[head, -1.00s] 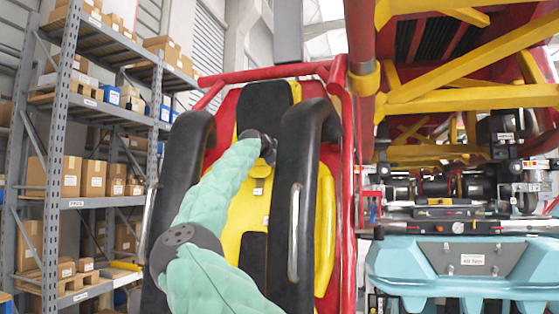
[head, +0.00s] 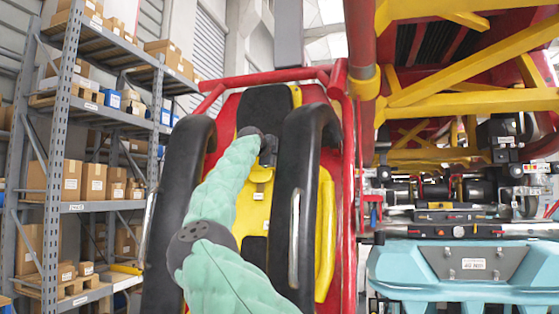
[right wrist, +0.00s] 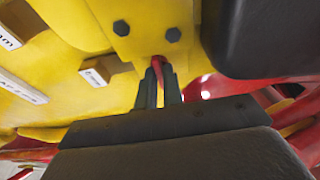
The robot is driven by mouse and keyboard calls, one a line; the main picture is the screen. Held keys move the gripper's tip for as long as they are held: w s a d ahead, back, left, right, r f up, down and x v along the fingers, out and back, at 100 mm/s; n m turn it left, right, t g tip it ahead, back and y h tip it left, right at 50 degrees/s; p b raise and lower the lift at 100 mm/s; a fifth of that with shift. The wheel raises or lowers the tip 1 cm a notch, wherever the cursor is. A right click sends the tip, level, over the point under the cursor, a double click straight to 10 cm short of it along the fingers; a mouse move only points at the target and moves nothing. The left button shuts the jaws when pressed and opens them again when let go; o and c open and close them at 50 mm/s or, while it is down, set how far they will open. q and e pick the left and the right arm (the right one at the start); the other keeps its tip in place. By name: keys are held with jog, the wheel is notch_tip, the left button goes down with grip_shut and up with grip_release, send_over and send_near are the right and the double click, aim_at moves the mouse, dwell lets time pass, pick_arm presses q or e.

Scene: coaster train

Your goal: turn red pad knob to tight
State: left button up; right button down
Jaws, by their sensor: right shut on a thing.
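The red pad knob (right wrist: 157,63) shows as a small red piece between the two dark fingers of my right gripper (right wrist: 158,74) in the right wrist view. The fingers are shut on it, just below a yellow plate (right wrist: 145,25) with two dark bolts. Most of the knob is hidden by the fingers. In the head view, my mint-green arm reaches up to the seat, and its gripper (head: 268,158) is at the yellow seat back, above a small yellow bracket (head: 261,175). The knob cannot be made out there. My left gripper is not in view.
Black padded restraints (head: 305,190) stand on both sides of the arm. A dark pad (right wrist: 262,35) is close to the right of the fingers. White labels (right wrist: 95,77) sit on the yellow surface. Shelves with boxes (head: 72,180) are at left, a teal tray (head: 455,285) at right.

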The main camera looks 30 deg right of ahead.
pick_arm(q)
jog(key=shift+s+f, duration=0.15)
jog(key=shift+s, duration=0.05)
pick_arm(e)
jog(key=shift+f, duration=0.1)
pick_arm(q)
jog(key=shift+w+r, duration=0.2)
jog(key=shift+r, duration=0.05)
pick_arm(e)
jog(key=c, duration=1.5)
grip_release()
jog(key=shift+c, duration=0.2)
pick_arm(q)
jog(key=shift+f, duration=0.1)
